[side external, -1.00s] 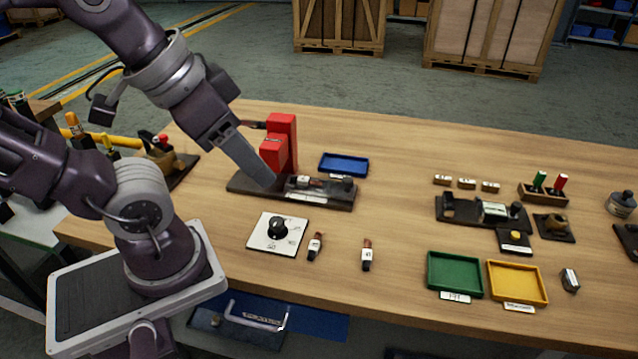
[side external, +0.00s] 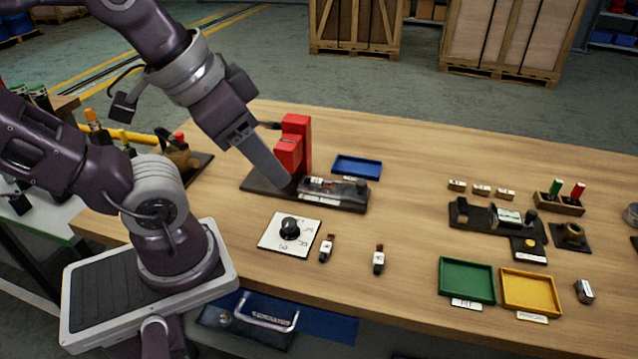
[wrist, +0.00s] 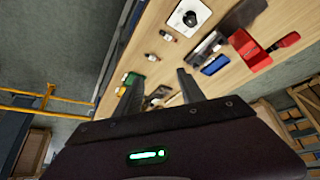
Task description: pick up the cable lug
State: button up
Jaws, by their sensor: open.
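Two small dark pieces with reddish-brown ends and white labels lie on the bench: a left one (side external: 326,248) and a right one (side external: 378,260). They look like cable lugs, but I cannot read the labels. Two similar small pieces show in the wrist view, one nearer the dial (wrist: 168,35) and one farther from it (wrist: 152,57). My gripper (side external: 282,182) is above the bench, by the red press (side external: 293,150), apart from both pieces. In the wrist view my gripper (wrist: 157,73) has its fingers spread with nothing between them.
A white plate with a black dial (side external: 289,229) lies left of the small pieces. A dark fixture base (side external: 345,200) and blue tray (side external: 357,167) are behind. Green (side external: 467,281) and yellow (side external: 530,292) trays, and another dark fixture (side external: 470,214), are to the right. The middle bench is clear.

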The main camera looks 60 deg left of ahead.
jog(key=shift+c, duration=0.4)
jog(key=n+g, duration=0.6)
jog(key=n, duration=2.1)
send_over(318, 180)
jog(key=f, duration=1.7)
jog(key=shift+s+d, duration=0.15)
jog(key=shift+s, duration=0.25)
jog(key=f, duration=0.6)
jog(key=shift+w+a+f, duration=0.2)
jog(key=shift+w+f, duration=0.1)
jog(key=shift+w, duration=0.05)
jog(key=shift+f, duration=0.25)
grip_shut()
